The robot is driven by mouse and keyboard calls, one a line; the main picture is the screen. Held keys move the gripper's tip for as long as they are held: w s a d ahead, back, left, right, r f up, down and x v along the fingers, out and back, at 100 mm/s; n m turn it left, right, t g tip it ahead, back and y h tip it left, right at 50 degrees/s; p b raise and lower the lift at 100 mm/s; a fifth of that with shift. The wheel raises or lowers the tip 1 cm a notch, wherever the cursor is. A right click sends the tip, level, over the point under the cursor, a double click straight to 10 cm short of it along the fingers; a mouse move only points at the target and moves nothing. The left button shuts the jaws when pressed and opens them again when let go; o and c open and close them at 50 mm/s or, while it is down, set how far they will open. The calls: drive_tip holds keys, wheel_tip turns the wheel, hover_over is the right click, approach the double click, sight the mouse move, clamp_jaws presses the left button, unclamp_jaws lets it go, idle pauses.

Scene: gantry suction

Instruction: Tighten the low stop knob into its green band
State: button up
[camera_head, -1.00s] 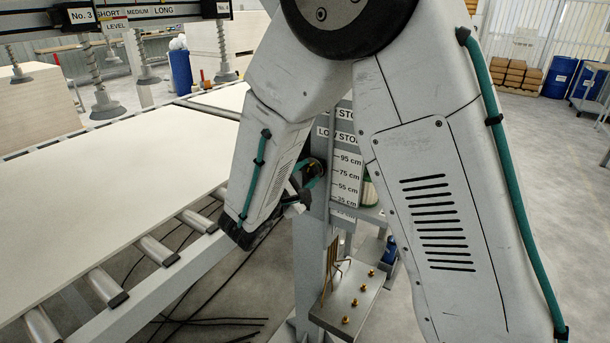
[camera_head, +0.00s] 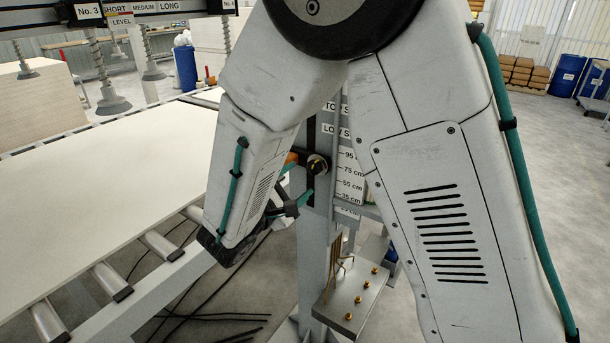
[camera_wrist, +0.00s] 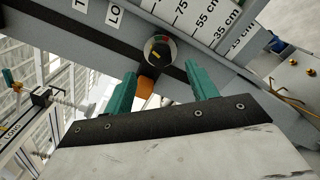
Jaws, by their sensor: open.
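The low stop knob (camera_wrist: 158,52) is black with a yellow mark, on a round pale dial with small coloured parts at its rim. Where the mark points against the green band is too small to tell. In the head view the knob (camera_head: 317,165) sits on the grey post beside the centimetre scale. My gripper (camera_wrist: 161,70) is open, its two teal fingers apart and empty, with the knob just beyond and between the tips. In the head view my gripper (camera_head: 305,184) is partly hidden behind my arm, just left of the knob.
An orange part (camera_wrist: 146,86) shows below the knob. The scale plate (camera_head: 347,178) is right of the knob. A small metal shelf (camera_head: 350,300) with brass pegs stands lower down. A roller conveyor with a large pale board (camera_head: 110,190) lies to the left.

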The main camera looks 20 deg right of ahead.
sight(311, 170)
drive_tip(key=shift+v, duration=0.95)
drive_tip(key=w+d+n, duration=0.1)
drive_tip(key=d+n, duration=0.1)
drive_tip(key=n, duration=0.1)
drive_tip(key=w+d+n, duration=0.2)
drive_tip(key=n, duration=0.1)
drive_tip(key=w+d+n, duration=0.2)
drive_tip(key=n, duration=0.1)
drive_tip(key=shift+d, duration=0.25)
drive_tip(key=c, duration=1)
